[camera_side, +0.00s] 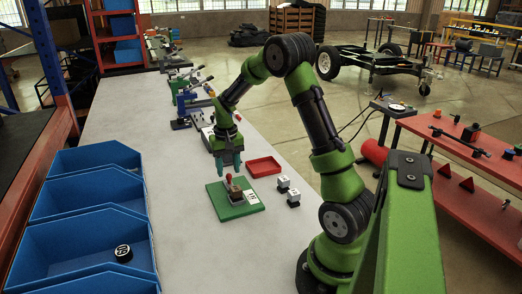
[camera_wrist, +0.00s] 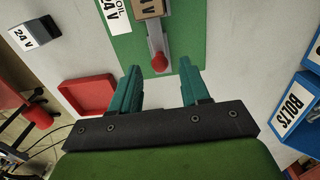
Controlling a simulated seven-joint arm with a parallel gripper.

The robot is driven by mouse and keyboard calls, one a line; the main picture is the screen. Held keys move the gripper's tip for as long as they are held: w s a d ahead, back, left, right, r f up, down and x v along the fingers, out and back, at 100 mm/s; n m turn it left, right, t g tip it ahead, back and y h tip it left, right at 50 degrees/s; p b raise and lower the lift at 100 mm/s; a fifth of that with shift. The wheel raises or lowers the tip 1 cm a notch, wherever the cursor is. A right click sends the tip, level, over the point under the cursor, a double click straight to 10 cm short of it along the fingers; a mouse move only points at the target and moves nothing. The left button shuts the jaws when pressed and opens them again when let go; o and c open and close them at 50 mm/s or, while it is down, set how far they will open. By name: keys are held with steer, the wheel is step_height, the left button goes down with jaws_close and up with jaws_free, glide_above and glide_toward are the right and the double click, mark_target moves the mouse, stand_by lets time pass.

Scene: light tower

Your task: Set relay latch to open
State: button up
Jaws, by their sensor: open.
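The relay latch is a small unit on a green board (camera_side: 243,212), with a brown block (camera_wrist: 149,9), a grey metal strip (camera_wrist: 155,38) and a red-knobbed lever (camera_wrist: 160,62). The red knob also shows in the side view (camera_side: 229,177). A white coil label (camera_wrist: 111,14) lies beside the block. My gripper (camera_side: 229,166) points down above the board, close over the red knob. In the wrist view my gripper (camera_wrist: 163,82) has its two teal fingers apart, with the knob showing between and beyond their tips. I cannot tell whether a finger touches it.
A shallow red tray (camera_side: 263,167) lies beside the board. Small blocks (camera_side: 283,182) with white labels stand nearby; one reads 24 V (camera_wrist: 38,33). Blue bins (camera_side: 80,240) line the left edge. Clamps and tools (camera_side: 182,98) stand farther back.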

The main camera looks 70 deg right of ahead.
steer(key=shift+f, duration=0.8)
steer(key=shift+c, duration=0.4)
jaws_close()
